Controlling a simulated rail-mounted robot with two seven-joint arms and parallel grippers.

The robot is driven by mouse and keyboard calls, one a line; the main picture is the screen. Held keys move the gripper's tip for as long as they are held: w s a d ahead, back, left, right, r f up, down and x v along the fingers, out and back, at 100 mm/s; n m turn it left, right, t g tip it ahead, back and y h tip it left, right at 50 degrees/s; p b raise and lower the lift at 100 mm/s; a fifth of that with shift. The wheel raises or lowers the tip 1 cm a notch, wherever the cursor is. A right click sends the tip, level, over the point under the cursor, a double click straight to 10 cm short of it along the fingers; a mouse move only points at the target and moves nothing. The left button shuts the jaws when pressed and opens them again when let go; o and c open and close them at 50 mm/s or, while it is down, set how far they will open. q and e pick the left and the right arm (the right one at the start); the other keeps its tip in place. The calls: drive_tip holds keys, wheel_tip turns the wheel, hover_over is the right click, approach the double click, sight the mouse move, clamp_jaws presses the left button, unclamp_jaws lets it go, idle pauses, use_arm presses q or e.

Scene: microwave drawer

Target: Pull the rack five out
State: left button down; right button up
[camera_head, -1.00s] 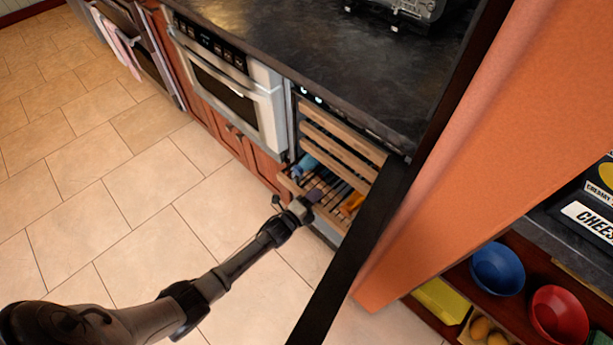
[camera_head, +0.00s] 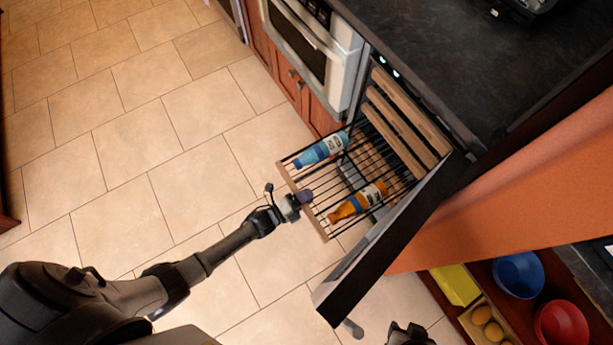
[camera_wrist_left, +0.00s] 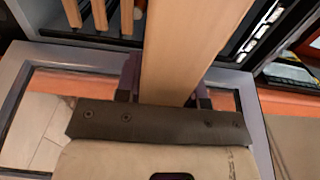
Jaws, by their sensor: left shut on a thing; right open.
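The pulled-out rack (camera_head: 318,228) is a wire shelf with a wooden front strip. It juts out of the wine cooler over the floor. My left gripper (camera_head: 303,197) is shut on the middle of that strip. In the left wrist view the wooden strip (camera_wrist_left: 190,45) runs between the fingers of the left gripper (camera_wrist_left: 168,96). A blue bottle (camera_head: 322,150) and an orange bottle (camera_head: 357,202) lie on the rack. Other wooden-fronted racks (camera_head: 405,125) sit inside, above it. My right gripper (camera_head: 408,335) shows only partly at the bottom edge, away from the rack, and is open.
The cooler's dark open door (camera_head: 395,235) stands right of the rack. A white built-in oven (camera_head: 315,60) is to the left. A dark countertop (camera_head: 430,50) lies above. Shelves with a blue bowl (camera_head: 518,275) and a red bowl (camera_head: 562,328) are at right. The tiled floor (camera_head: 150,130) is clear.

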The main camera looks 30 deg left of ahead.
use_arm(q)
drive_tip(key=shift+s+a, duration=0.3)
drive_tip(key=shift+s, duration=0.25)
drive_tip(key=c, duration=0.7)
unclamp_jaws()
drive_tip(key=shift+s+a, duration=0.1)
drive_tip(key=shift+s+a+p, duration=0.15)
drive_tip(key=shift+s+p, duration=0.15)
drive_tip(key=p+v, duration=0.2)
drive_tip(key=v, duration=1.1)
drive_tip(key=shift+p, duration=0.35)
